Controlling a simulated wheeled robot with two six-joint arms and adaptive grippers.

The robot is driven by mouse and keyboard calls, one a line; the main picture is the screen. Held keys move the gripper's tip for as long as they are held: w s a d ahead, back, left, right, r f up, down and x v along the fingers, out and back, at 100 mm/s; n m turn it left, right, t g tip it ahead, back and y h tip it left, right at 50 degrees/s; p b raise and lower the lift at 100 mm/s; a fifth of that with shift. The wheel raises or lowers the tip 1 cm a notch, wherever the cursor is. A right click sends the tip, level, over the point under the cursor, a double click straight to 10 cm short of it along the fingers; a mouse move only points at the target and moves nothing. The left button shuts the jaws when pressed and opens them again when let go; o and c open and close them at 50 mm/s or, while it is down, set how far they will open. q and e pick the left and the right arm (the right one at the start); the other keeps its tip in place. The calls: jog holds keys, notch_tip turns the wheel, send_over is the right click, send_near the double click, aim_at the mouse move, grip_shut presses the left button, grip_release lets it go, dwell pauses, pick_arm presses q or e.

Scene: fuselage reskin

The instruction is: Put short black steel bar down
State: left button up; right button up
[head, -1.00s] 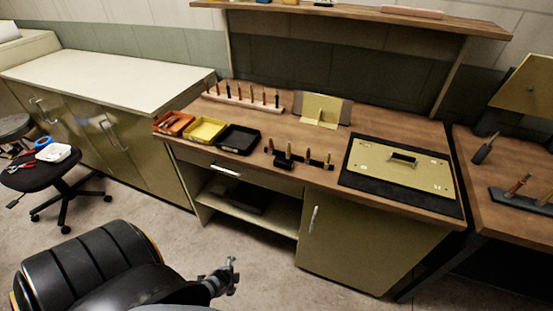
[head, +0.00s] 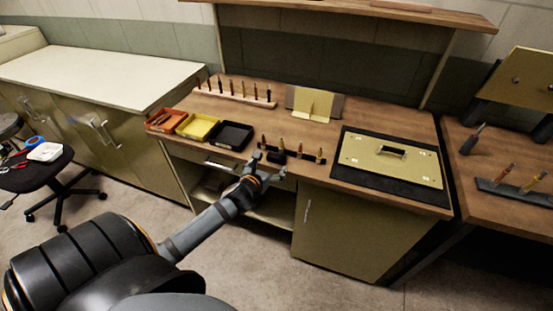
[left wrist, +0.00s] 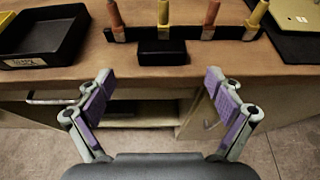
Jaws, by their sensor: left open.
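A short black block, which looks like the short black steel bar (head: 277,157), lies at the front of the wooden bench, against the black tool strip. It also shows in the left wrist view (left wrist: 162,53), lying flat near the bench edge. My left gripper (head: 268,168) is in front of the bench edge, just short of the block. In the left wrist view my left gripper (left wrist: 158,88) has its purple-padded fingers wide apart with nothing between them. The block is ahead of the fingers, not touched. My right gripper is not in view.
Behind the block stands a black strip with several upright tools (head: 304,154). A black tray (head: 231,136), yellow tray (head: 197,126) and orange tray (head: 165,120) sit to the left. A yellow-green panel (head: 391,160) lies on a black mat to the right. Bench wood between mat and trays is partly clear.

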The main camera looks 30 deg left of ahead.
aim_at(275, 159)
pick_arm(q)
jog(key=x, duration=0.6)
jog(key=shift+d+p, duration=0.2)
jog(key=shift+p, duration=0.1)
jog(key=shift+s+r, duration=0.1)
jog(key=shift+s, duration=0.1)
jog(key=shift+c, duration=1.1)
jog(key=shift+w, duration=0.1)
jog(key=c, duration=1.6)
jog(key=shift+r, duration=0.35)
notch_tip(275, 159, up, 3)
jog(key=shift+f, duration=0.1)
jog(key=s+d+r, duration=0.2)
jog(key=s+r, duration=0.1)
jog(key=s, duration=0.1)
jog(key=s+d+r+b, duration=0.1)
jog(key=s+d+r, duration=0.2)
jog(key=s, duration=0.1)
jog(key=s+d+r, duration=0.2)
jog(key=s+r, duration=0.1)
jog(key=s, duration=0.1)
jog(key=shift+d+r+b, duration=0.2)
jog(key=shift+r+b, duration=0.1)
jog(key=shift+b, duration=0.05)
